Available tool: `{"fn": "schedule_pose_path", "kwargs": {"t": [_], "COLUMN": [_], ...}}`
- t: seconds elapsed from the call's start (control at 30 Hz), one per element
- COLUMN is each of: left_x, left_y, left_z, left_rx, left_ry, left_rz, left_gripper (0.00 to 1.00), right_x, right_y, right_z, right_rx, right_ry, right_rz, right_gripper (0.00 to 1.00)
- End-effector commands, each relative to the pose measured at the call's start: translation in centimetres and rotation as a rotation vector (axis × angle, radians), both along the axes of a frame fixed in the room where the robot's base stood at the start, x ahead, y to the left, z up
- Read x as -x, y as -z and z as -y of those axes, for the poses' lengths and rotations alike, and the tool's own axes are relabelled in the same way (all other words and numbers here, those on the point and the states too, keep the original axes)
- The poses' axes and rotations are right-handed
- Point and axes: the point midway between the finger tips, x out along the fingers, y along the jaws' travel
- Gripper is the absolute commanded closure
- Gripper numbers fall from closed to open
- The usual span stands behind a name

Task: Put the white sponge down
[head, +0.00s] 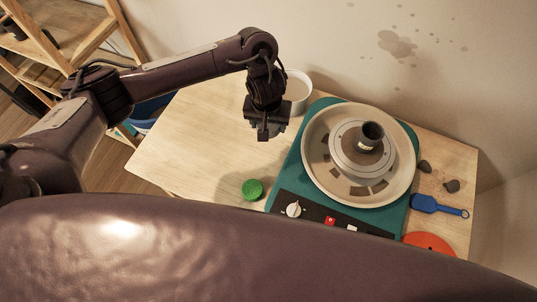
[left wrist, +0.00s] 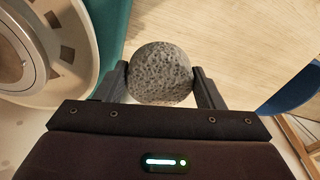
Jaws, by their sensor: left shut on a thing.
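My left gripper (head: 264,134) hangs over the wooden table, just left of the pottery wheel's teal base. In the left wrist view, the left gripper (left wrist: 162,85) is shut on a round, porous sponge (left wrist: 160,74), which looks grey here rather than white. The sponge sits between both fingertips. In the head view I cannot make out the sponge at the gripper. My right gripper is not in view.
The pottery wheel's pan (head: 318,120) holds a dark cup (head: 371,134). A white bowl (head: 298,88) stands behind the gripper. A green round piece (head: 252,189), blue tool (head: 437,205), orange disc (head: 430,242) and dark lumps (head: 452,186) lie around. The table's left part (head: 200,135) is clear.

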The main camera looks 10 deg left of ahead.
Motion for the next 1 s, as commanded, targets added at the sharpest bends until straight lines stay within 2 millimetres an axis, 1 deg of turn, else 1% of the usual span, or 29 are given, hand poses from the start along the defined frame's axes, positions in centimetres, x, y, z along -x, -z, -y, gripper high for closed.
{"fn": "schedule_pose_path", "kwargs": {"t": [0.03,0.2,0.3,0.43,0.6,0.77,1.0], "left_x": [0.2,0.3,0.3,0.2,0.2,0.1,0.1], "left_y": [1.5,6.4,9.2,12.3,14.8,15.6,19.1], "left_z": [0.1,0.1,0.1,0.1,0.0,0.0,0.0], "left_rx": [0.002,0.002,0.002,0.002,-0.002,-0.001,-0.002], "left_ry": [-0.002,-0.003,-0.003,-0.003,-0.001,-0.001,0.0], "left_rz": [-0.007,-0.009,-0.008,-0.007,-0.005,-0.004,-0.005], "left_gripper": [0.49,0.49,0.49,0.49,0.49,0.49,0.49], "right_x": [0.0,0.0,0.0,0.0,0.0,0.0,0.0], "right_y": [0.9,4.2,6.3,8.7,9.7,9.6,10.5], "right_z": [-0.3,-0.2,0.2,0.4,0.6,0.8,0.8], "right_rx": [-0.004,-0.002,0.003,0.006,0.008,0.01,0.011], "right_ry": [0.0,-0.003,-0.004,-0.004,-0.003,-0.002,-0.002], "right_rz": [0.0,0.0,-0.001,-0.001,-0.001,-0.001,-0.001], "right_gripper": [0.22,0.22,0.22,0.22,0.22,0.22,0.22]}}
